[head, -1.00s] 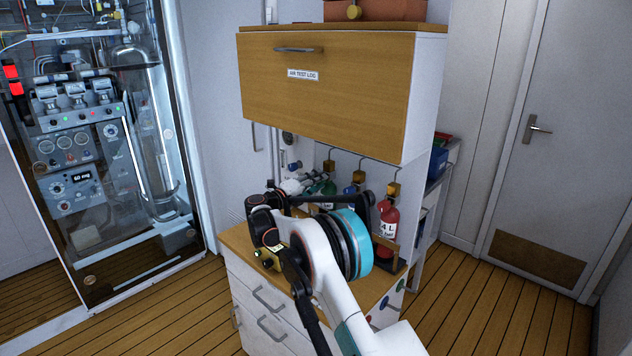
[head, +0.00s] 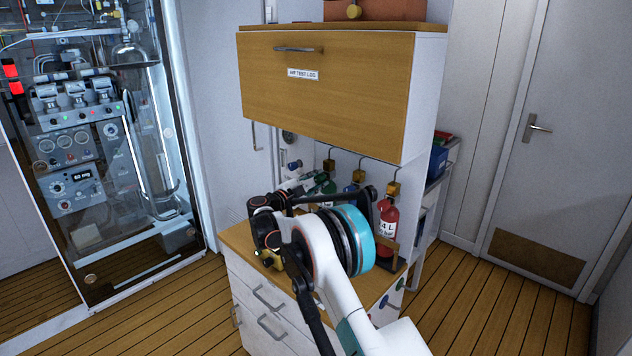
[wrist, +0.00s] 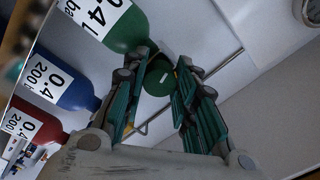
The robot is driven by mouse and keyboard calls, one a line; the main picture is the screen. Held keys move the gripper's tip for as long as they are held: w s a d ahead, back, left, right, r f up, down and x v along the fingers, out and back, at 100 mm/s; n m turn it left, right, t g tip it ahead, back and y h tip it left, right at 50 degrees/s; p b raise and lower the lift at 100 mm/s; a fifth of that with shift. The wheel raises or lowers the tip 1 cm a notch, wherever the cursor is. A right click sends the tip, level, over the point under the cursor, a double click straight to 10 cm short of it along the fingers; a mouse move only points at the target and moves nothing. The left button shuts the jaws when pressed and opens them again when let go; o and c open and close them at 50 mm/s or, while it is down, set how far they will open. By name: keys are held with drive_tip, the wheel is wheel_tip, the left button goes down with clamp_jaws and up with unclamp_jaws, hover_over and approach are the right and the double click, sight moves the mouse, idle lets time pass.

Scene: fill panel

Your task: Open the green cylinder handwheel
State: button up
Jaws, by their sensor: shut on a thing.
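The green cylinder (wrist: 118,25) hangs at the top of the wrist view, its white label reading 0.4. Its round green handwheel (wrist: 159,76) shows below its neck, between the fingers of my gripper (wrist: 160,82). The teal-padded fingers are closed around the handwheel from both sides. In the head view, the green cylinder (head: 328,188) stands behind my arm, partly hidden. My gripper there is small beside it, and the handwheel cannot be made out.
A blue cylinder (wrist: 64,86) and a red cylinder (wrist: 35,128) are in a row beside the green one. A wooden cabinet door (head: 325,90) overhangs the row. The wooden counter (head: 240,237) lies below, and a glass-fronted panel (head: 110,150) stands at left.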

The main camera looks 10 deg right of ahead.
drive_tip(key=n, duration=0.4)
drive_tip(key=shift+n, duration=0.4)
drive_tip(key=n, duration=0.3)
drive_tip(key=shift+s+n, duration=0.1)
drive_tip(key=shift+n, duration=0.3)
drive_tip(key=n, duration=0.4)
drive_tip(key=shift+f+n+p, duration=0.1)
drive_tip(key=shift+n+p, duration=0.2)
drive_tip(key=shift+n, duration=1.5)
drive_tip(key=shift+s+y, duration=0.1)
drive_tip(key=shift+y, duration=0.2)
drive_tip(key=o, duration=1)
drive_tip(key=shift+o, duration=0.2)
